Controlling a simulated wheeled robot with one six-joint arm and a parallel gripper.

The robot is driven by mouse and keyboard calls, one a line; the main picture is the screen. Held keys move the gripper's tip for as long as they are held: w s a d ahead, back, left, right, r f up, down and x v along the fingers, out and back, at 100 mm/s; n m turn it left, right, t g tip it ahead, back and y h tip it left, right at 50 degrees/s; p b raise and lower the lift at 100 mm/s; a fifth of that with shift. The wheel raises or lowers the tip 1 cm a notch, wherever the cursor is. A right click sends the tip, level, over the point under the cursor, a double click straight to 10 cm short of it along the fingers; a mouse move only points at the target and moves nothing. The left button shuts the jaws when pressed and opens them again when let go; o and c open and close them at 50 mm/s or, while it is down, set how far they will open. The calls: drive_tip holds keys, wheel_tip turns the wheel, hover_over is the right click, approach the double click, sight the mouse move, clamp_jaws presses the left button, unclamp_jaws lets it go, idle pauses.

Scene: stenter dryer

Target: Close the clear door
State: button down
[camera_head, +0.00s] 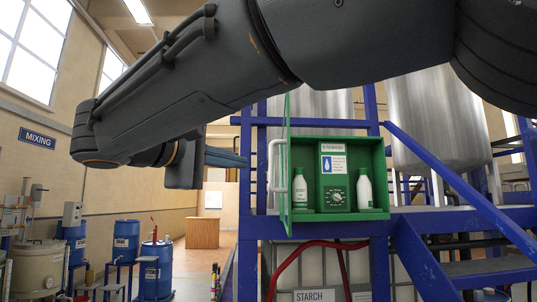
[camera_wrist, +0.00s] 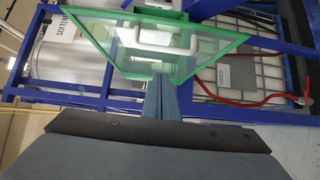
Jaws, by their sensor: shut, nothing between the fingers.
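The clear door (camera_head: 285,120) has a green frame and stands swung open at the left side of the green eyewash cabinet (camera_head: 384,180). In the head view it shows nearly edge-on, with a white bar handle (camera_head: 271,165) on its left face. In the wrist view the clear door (camera_wrist: 100,45) fills the upper middle, with its handle (camera_wrist: 165,48) across it. My gripper (camera_head: 243,160) is shut and empty, left of the door. In the wrist view my gripper (camera_wrist: 158,82) overlaps the door's lower frame edge; I cannot tell whether it touches.
Two white bottles (camera_head: 300,188) (camera_head: 365,190) stand inside the cabinet. Blue frame posts (camera_head: 247,250) and a stair rail (camera_head: 460,190) surround it. A red hose (camera_head: 300,250) hangs below near a starch tank (camera_head: 314,296). Blue drums (camera_head: 157,270) stand far left.

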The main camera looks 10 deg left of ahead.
drive_tip(key=shift+w+d+p, duration=0.3)
drive_tip(key=shift+w+d, duration=0.05)
drive_tip(key=shift+d, duration=0.35)
drive_tip(key=shift+w+d+p, duration=0.3)
drive_tip(key=shift+w+d, duration=0.05)
drive_tip(key=shift+d, duration=0.4)
drive_tip(key=shift+w+d+p, duration=0.3)
drive_tip(key=shift+w+d, duration=0.05)
drive_tip(key=shift+d, duration=0.35)
